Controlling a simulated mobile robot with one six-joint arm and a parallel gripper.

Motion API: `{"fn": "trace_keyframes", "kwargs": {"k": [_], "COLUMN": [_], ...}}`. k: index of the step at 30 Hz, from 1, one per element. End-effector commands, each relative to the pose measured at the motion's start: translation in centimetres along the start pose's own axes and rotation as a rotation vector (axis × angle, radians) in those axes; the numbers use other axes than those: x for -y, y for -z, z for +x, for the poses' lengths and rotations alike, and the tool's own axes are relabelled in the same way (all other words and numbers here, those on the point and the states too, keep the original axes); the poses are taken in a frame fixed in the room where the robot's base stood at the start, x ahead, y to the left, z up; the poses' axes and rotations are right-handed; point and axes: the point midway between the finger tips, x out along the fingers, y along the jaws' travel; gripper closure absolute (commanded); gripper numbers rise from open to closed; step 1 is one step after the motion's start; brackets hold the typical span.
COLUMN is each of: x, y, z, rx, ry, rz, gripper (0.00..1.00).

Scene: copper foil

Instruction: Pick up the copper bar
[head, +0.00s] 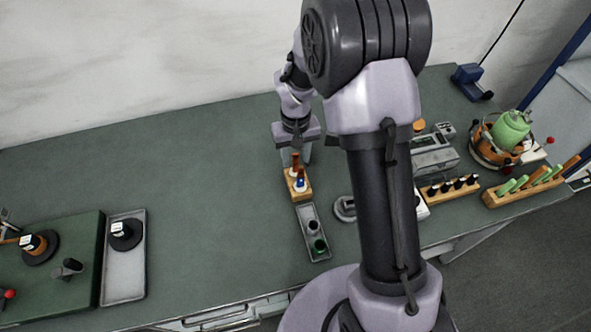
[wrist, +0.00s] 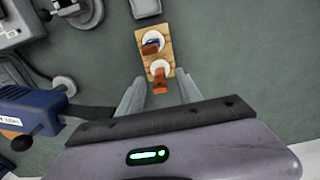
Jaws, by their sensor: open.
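A copper-brown bar (head: 296,159) stands on a white disc at the far end of a small wooden block (head: 305,195). It also shows in the wrist view (wrist: 160,84), at the end of the block nearest my gripper. A second piece, blue with a brownish top (head: 301,176), stands on the other white disc. My gripper (wrist: 159,77) is open, with a finger on either side of the copper bar in the picture. Whether the fingers are level with the bar or above it I cannot tell. In the head view my gripper (head: 294,148) is just behind the block, partly hidden.
A grey tray (head: 309,220) with dark and green pieces lies in front of the block. A blue-handled tool (wrist: 32,108) is left of my gripper in the wrist view. Grey equipment (head: 434,155) stands to the right.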

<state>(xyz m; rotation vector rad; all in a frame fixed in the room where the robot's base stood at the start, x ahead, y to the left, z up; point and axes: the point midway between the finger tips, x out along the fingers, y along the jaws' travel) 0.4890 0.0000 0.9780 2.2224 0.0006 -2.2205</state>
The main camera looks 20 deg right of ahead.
Motion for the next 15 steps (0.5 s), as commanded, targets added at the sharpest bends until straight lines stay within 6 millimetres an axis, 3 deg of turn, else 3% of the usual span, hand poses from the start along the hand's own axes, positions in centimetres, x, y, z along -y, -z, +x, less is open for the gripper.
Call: {"fn": "trace_keyframes", "kwargs": {"k": [1, 3, 9, 15], "x": [0.0, 0.0, 0.0, 0.0], "y": [0.0, 0.0, 0.1, 0.1], "z": [1.5, 2.6, 2.7, 2.7], "rx": [0.003, 0.002, 0.0, 0.0], "ry": [0.0, 0.0, 0.0, 0.0], "rz": [0.0, 0.0, 0.0, 0.0], "gripper": [0.58, 0.58, 0.58, 0.95]}}
